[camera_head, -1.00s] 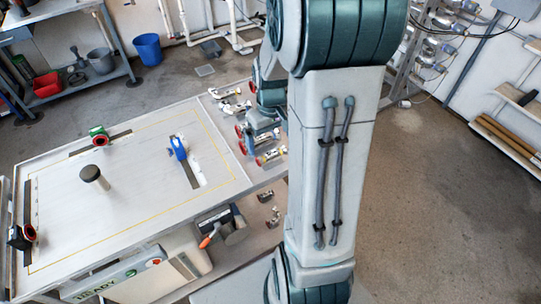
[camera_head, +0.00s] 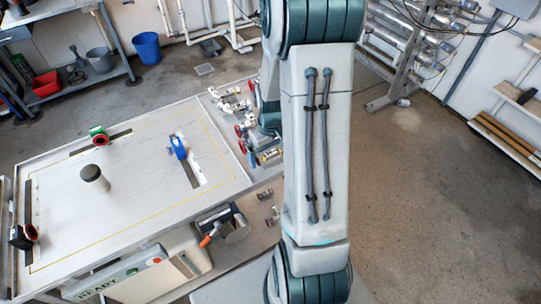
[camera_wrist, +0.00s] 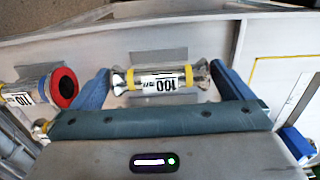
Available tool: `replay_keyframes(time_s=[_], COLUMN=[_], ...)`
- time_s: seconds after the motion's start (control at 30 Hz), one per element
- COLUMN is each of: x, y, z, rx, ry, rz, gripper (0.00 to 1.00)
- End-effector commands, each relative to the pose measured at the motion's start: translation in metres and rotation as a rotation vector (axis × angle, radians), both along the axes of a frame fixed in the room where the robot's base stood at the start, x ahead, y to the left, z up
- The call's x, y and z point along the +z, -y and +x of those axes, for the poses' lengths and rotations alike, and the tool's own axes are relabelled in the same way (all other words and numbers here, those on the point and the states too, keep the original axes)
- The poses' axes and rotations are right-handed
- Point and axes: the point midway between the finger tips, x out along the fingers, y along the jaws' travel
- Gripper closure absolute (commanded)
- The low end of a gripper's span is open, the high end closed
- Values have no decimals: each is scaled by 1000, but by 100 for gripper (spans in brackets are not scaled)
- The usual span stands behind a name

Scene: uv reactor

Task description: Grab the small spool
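A short metal spool (camera_wrist: 160,79) with yellow bands and a white "100" label lies across the middle of the wrist view. My gripper (camera_wrist: 160,72) has one blue finger beside each end of it. The fingers are wide apart, and the spool's flanged ends are close to them; I cannot tell whether they touch. A second spool (camera_wrist: 36,94), with a "110" label and a red end face, lies left of the left finger. In the head view, my arm hides the gripper and part of the spool group (camera_head: 243,128) at the table's right end.
The white table (camera_head: 130,215) carries a dark-topped post (camera_head: 94,178), a blue-handled valve (camera_head: 178,148) and red-ringed fittings (camera_head: 100,137). More small metal parts (camera_head: 270,212) lie on a lower ledge. Open floor (camera_head: 410,210) lies to the right.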

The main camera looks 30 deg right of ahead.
Motion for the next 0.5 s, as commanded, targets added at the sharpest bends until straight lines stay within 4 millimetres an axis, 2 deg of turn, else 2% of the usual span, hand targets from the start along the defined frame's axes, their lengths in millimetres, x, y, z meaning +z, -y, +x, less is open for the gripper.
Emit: replay_keyframes(time_s=[0.03, 0.13, 0.5], x=[0, 0, 3], y=[0, 0, 0], z=[0, 0, 1], rx=[0, 0, 0], ry=[0, 0, 2], rz=[0, 0, -1], gripper=[14, 42, 43])
